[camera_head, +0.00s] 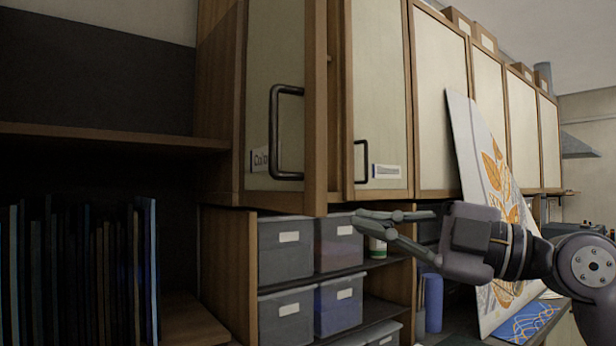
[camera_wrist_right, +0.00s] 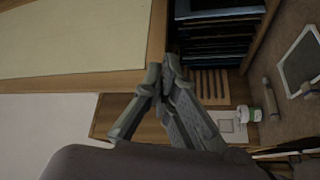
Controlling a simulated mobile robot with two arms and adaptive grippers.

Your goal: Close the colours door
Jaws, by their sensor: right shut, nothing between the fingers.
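The colours door (camera_head: 257,100) is a cream panel in a wooden frame, with a label of which only "Colo" shows and a black bar handle (camera_head: 273,135). It stands ajar, its right edge swung out towards me past the neighbouring door. My right gripper (camera_head: 362,222) is shut and empty, to the right of this door and a little below its lower edge, apart from it. In the right wrist view the gripper's fingers (camera_wrist_right: 165,75) lie near a wood-framed cream panel (camera_wrist_right: 75,40); I cannot tell which door that is. My left gripper is not in view.
A second cream door (camera_head: 378,90) with its own handle is right of the colours door. Shelves below hold grey bins (camera_head: 285,248). A leaf-painted panel (camera_head: 480,150) leans at the right, near my right arm. Dark shelves with upright sheets (camera_head: 145,250) are at left.

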